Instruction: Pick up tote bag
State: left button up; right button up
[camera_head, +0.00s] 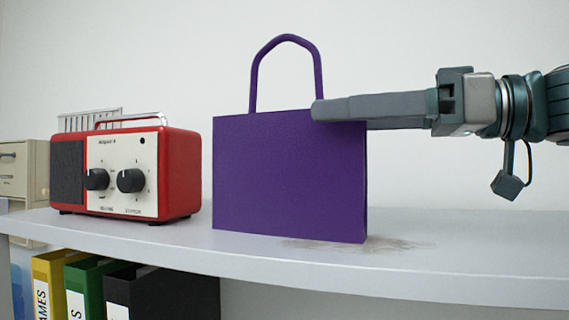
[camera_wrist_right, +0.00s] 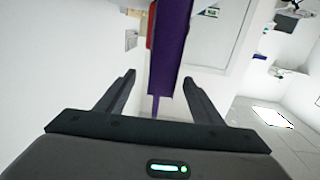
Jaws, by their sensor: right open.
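The purple tote bag (camera_head: 285,175) stands upright on the shelf, its looped handle (camera_head: 318,75) rising above its top edge. My right gripper (camera_head: 318,110) comes in from the right, its fingers level with the bag's top edge and covering its upper right corner. In the right wrist view, the open gripper (camera_wrist_right: 146,77) has the narrow purple edge of the bag (camera_wrist_right: 170,45) ahead of it, close to the right finger. A thin purple strip, seemingly the handle, shows between the fingers. I cannot tell whether a finger touches the bag. My left gripper is out of view.
A red radio (camera_head: 180,180) stands close to the bag's left, with a wire rack (camera_head: 88,121) behind it. The white shelf (camera_head: 450,275) is clear to the right, apart from a brownish smudge (camera_head: 405,244). Yellow, green and black binders (camera_head: 165,290) stand below.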

aim_at(293, 122)
jog(key=shift+x, duration=1.15)
jog(key=shift+p+x, duration=0.7)
jog(key=shift+x, duration=0.8)
jog(key=shift+f+x, duration=0.2)
jog(key=shift+x, duration=0.9)
jog(key=shift+d, duration=0.1)
jog(key=shift+c, duration=0.6)
grip_shut()
